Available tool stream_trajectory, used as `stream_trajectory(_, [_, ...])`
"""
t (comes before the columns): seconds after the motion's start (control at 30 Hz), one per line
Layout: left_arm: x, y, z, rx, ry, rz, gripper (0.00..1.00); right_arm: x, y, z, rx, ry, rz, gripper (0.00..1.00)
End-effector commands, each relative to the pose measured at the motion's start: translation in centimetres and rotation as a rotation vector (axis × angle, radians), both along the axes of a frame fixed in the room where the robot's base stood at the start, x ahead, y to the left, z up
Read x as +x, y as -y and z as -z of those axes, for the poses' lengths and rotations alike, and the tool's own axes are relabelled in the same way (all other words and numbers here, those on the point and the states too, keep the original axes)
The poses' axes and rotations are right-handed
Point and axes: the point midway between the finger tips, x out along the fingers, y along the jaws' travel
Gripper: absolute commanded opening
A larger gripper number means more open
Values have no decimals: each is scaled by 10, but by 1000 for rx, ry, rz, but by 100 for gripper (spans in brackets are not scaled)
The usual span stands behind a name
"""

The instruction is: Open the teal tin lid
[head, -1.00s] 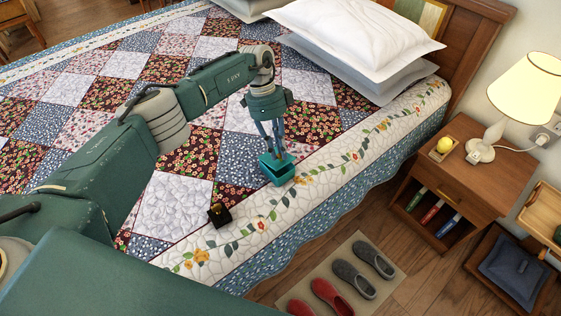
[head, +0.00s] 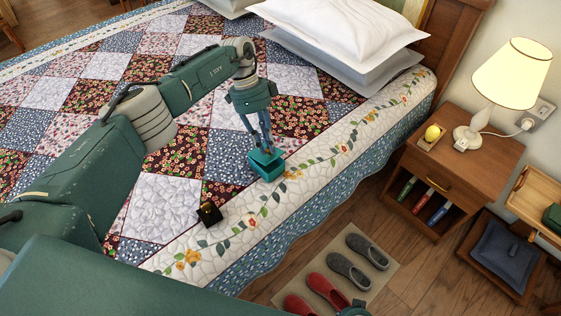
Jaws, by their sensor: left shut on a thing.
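The teal tin (head: 269,171) is a small box on the white floral border of the quilt, near the bed's edge. My left gripper (head: 264,149) points down onto it from above, its fingers shut at the top of the tin, on the teal lid (head: 257,157). The fingers hide part of the lid, and the tin's inside does not show. I cannot tell how far the lid stands from the tin's body. My right gripper's fingers are not in view.
A small dark box (head: 209,214) with a gold-coloured detail lies on the quilt, left of the tin. Pillows (head: 340,35) are at the bed's head. A nightstand (head: 480,165) with a lamp (head: 512,75) stands at right. Slippers (head: 350,270) lie on a floor mat.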

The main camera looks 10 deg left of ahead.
Motion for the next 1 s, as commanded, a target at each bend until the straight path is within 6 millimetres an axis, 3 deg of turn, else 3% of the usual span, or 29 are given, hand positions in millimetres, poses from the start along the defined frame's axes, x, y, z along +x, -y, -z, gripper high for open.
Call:
stream_trajectory(0.03, [0, 0, 0, 0, 1, 0, 0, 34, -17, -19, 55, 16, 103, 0])
stream_trajectory(0.2, [0, -1, 0, 1, 2, -1, 0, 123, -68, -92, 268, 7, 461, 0])
stream_trajectory(0.37, [0, -1, 0, 1, 2, -1, 0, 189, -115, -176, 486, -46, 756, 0])
stream_trajectory(0.5, [0, -1, 0, 1, 2, -1, 0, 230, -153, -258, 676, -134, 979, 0])
stream_trajectory(0.7, [0, -1, 0, 2, 1, -1, 0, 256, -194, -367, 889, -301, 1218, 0])
stream_trajectory(0.8, [0, -1, 0, 1, 2, -1, 0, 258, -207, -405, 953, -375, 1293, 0])
stream_trajectory(0.9, [0, -1, 0, 1, 2, -1, 0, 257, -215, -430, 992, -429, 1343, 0])
stream_trajectory(1.0, [0, -1, 0, 1, 2, -1, 0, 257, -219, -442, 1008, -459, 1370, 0])
